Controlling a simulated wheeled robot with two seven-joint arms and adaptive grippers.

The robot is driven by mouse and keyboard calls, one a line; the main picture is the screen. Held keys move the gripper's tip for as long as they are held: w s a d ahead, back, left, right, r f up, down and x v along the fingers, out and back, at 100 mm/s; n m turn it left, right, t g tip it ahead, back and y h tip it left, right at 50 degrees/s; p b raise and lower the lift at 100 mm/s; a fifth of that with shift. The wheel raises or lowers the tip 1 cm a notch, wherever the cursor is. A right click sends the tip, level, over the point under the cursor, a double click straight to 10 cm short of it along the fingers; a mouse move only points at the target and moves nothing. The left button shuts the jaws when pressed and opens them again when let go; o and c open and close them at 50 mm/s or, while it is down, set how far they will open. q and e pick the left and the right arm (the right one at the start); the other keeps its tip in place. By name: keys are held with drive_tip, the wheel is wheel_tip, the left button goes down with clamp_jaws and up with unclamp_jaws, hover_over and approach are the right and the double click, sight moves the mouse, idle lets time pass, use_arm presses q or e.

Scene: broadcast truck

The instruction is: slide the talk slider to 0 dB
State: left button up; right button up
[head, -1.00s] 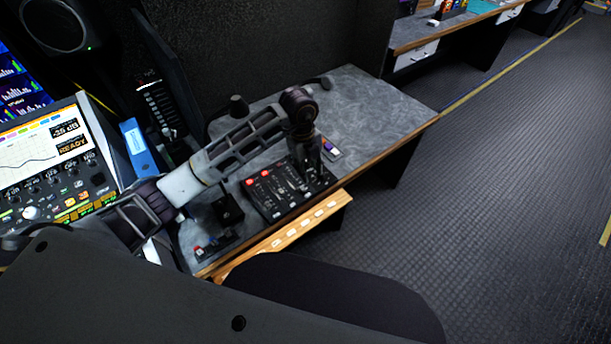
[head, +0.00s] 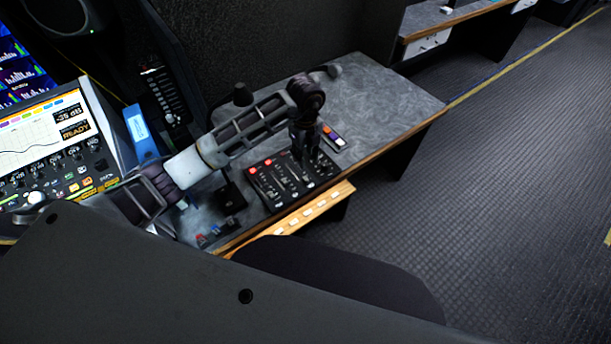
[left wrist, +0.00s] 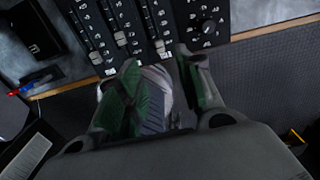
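The black slider panel (head: 274,186) lies on the grey desk, with red buttons along its far edge. In the left wrist view the panel (left wrist: 108,22) fills the top, with several slots, scale marks and pale slider caps (left wrist: 120,39). I cannot read which one is the talk slider. My left gripper (head: 306,158) points down over the right part of the panel and hides some of it. In the left wrist view my left gripper (left wrist: 160,75) has its green-padded fingers apart, just in front of the panel's near edge. No cap shows between them. My right gripper is not in view.
A wooden ledge (head: 297,218) runs along the desk's (head: 390,92) front, with a dark chair (head: 335,272) close before it. A small box with coloured buttons (head: 333,138) lies right of the gripper. A black stand (head: 231,195) stands left of the panel. The desk's right end is clear.

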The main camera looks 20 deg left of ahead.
sight(305, 178)
use_arm(q)
wheel_tip(305, 178, down, 12)
drive_tip(key=shift+r, duration=0.1)
idle(0.5)
clamp_jaws()
idle(0.3)
